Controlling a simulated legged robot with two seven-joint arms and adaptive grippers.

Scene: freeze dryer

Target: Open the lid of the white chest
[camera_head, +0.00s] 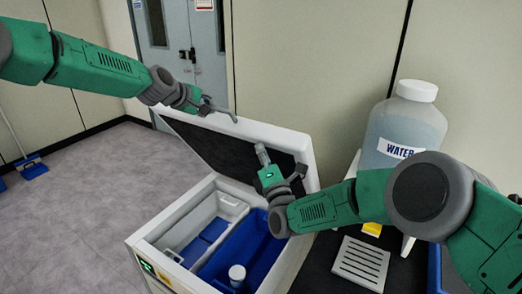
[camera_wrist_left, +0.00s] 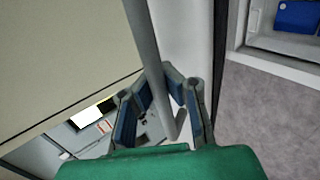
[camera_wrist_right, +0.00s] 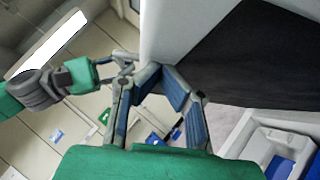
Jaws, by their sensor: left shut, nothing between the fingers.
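The white chest (camera_head: 140,236) stands low in the middle of the head view. Its lid (camera_head: 309,152) is raised and tilted back, with the dark inner face showing. The lid also fills the upper part of the right wrist view (camera_wrist_right: 168,32). A grey bar handle (camera_head: 222,111) is at the lid's upper left edge. My left gripper (camera_head: 205,106) is shut and empty at the handle's left end; in its wrist view the bar (camera_wrist_left: 143,35) passes close by the fingers. My right gripper (camera_head: 280,163) is in front of the lid's inner face; its finger gap is unclear.
Inside the chest are a white bin (camera_head: 232,207), a blue compartment and a white-capped bottle (camera_head: 237,272). A large water bottle (camera_head: 405,124) and a slotted grey rack (camera_head: 361,262) are at the right. A door stands behind.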

